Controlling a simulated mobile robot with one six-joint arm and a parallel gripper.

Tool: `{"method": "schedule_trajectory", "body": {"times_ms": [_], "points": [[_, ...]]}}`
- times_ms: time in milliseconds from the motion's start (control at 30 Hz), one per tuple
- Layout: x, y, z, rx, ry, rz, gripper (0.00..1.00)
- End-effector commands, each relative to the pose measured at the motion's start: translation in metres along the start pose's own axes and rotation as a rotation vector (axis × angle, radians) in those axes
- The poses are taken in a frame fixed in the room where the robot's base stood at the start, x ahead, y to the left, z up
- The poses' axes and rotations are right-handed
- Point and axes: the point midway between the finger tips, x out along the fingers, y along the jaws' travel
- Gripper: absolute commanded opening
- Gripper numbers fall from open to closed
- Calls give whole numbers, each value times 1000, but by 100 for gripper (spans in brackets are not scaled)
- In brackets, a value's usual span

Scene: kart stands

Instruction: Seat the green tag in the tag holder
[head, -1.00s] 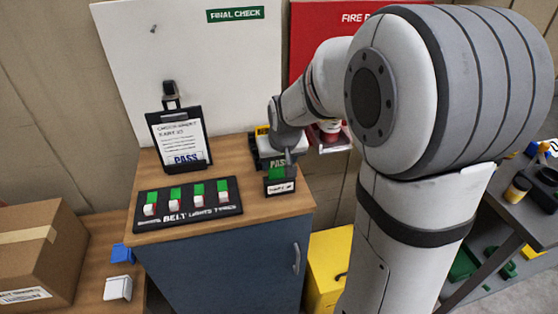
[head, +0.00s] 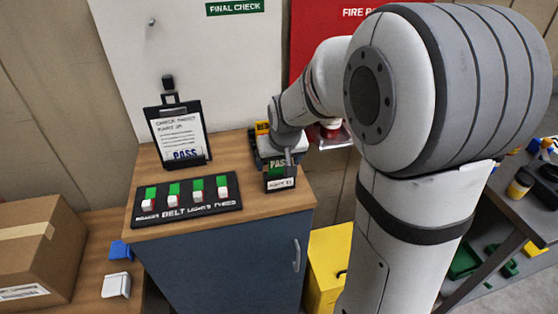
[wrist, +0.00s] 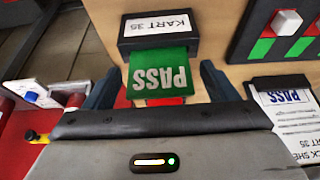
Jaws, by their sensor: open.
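The green tag (wrist: 162,73), marked PASS, is upside down in the wrist view, with one edge against the black tag holder (wrist: 128,44) labelled KART 35. How deep it sits in the holder cannot be told. A red strip shows past its free edge. My gripper (wrist: 159,80) is open, with one dark finger on each side of the tag and a visible gap to both. In the head view the tag (head: 276,166) stands at the holder (head: 281,185) on the cabinet's right front corner, partly hidden by my gripper (head: 289,160).
A black switch panel (head: 188,212) with green-and-white switches lies on the wooden cabinet top (head: 230,165). A clipboard (head: 180,133) with a PASS sheet stands behind it. A yellow-and-black item (head: 262,130) is close behind my gripper. A cardboard box (head: 35,250) is at left.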

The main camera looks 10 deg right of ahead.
Motion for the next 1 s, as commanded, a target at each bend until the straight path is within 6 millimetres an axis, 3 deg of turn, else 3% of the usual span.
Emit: {"method": "schedule_trajectory", "body": {"times_ms": [267,700,1000], "points": [[-4,0,0,0,1,0,79],[-68,0,0,0,2,0,79],[-78,0,0,0,0,0,79]]}}
